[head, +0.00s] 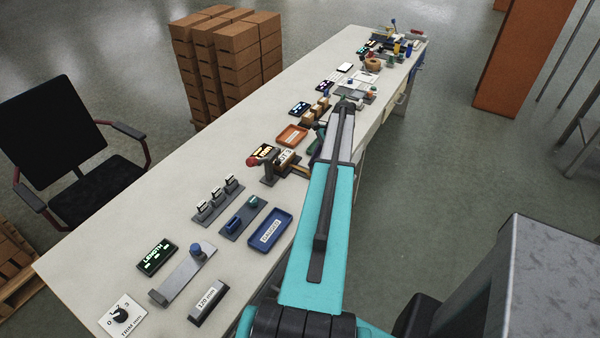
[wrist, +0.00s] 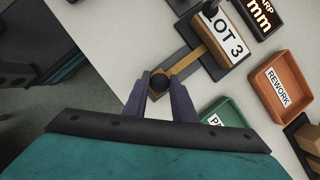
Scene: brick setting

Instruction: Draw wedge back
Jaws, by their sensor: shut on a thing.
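The knob is at the near end of a tan wedge (wrist: 187,62), a flat strip lying in a dark grey fixture (wrist: 197,57). The wedge's far end reaches up to a wooden block labelled LOT 3 (wrist: 230,45). Whether its tip passes under the block is hidden. In the head view the block (head: 289,157) and the wedge (head: 300,170) are beside my arm, which hides the fingertips.
A green tray (wrist: 226,113) and an orange REWORK tray (wrist: 281,85) lie close to my gripper. A lit display (wrist: 262,14) stands beyond the block. The bench's edge and open floor are left of the fingers in the wrist view.

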